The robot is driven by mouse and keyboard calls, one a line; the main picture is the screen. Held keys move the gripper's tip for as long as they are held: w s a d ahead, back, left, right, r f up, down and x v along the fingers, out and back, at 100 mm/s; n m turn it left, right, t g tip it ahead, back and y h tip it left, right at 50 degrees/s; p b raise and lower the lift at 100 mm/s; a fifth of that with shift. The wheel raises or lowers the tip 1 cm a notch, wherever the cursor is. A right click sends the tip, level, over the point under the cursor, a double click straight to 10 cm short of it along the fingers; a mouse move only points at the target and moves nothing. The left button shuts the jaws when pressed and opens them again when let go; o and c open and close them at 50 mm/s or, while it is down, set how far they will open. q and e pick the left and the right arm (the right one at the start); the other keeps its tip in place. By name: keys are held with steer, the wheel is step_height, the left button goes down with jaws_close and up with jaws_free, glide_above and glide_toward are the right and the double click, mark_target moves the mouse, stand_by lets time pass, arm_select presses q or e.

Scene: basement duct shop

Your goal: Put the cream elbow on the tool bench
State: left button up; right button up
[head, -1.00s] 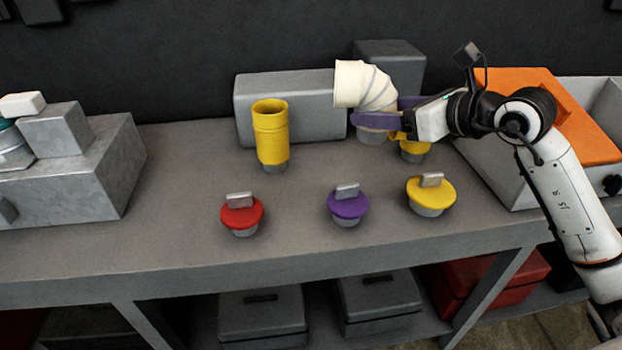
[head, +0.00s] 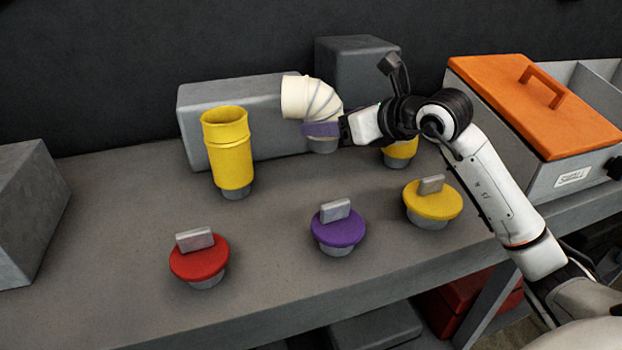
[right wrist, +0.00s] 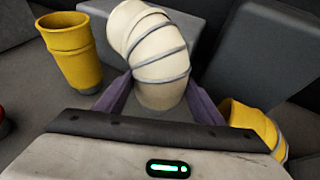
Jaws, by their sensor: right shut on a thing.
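The cream elbow (head: 311,98) is in the head view, in front of the grey block at the back of the bench (head: 110,225). It also fills the upper middle of the right wrist view (right wrist: 150,45). My right gripper (head: 322,131) is shut on its lower part, with a purple finger on each side (right wrist: 158,98). The elbow's upper mouth faces left. A grey round piece shows below the fingers; whether the elbow rests on it I cannot tell. My left gripper is not in view.
A yellow pipe (head: 230,160) stands left of the elbow. Red (head: 199,262), purple (head: 338,230) and yellow (head: 432,206) caps with grey tabs stand in front. Another yellow piece (head: 400,153) is behind my right arm. An orange-lidded box (head: 530,100) is at the right.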

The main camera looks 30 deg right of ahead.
mark_target(331, 151)
steer(key=shift+f, duration=3.35)
steer(key=shift+f, duration=0.1)
steer(key=o, duration=1.2)
steer(key=shift+s, duration=0.3)
steer(key=b+v, duration=0.1)
steer(key=v, duration=1)
steer(key=shift+s+d, duration=0.1)
steer(key=shift+s, duration=0.05)
